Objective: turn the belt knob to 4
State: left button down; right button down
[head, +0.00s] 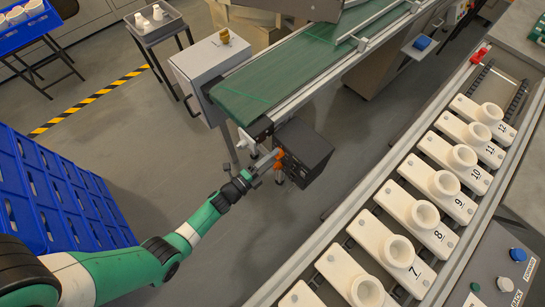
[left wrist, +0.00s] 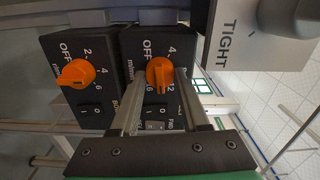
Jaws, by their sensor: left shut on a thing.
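Two dark control boxes hang under the green conveyor; they show as one dark block (head: 305,150) in the head view. In the left wrist view each has an orange knob and a printed dial. The right-hand knob (left wrist: 159,70) has marks OFF, 4, 8 and 12 with m/min. The left-hand knob (left wrist: 77,73) has marks OFF, 2, 4 and 6. My left gripper (left wrist: 162,82) is shut on the right-hand knob, a finger on each side. The fingers hide part of the dial and lettering, and I cannot tell the held knob's exact setting. My right gripper is not in view.
The green conveyor belt (head: 265,92) runs above the boxes beside a pale cabinet (head: 205,62). A rail of white numbered sockets (head: 425,215) lies at right. Blue crates (head: 60,195) stand at left. A grey housing marked TIGHT (left wrist: 262,35) is close right of the boxes.

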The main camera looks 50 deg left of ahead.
pick_arm(q)
jog(key=shift+n+p, duration=1.45)
jog(key=shift+n, duration=12.95)
jog(key=shift+c, duration=2)
grip_release()
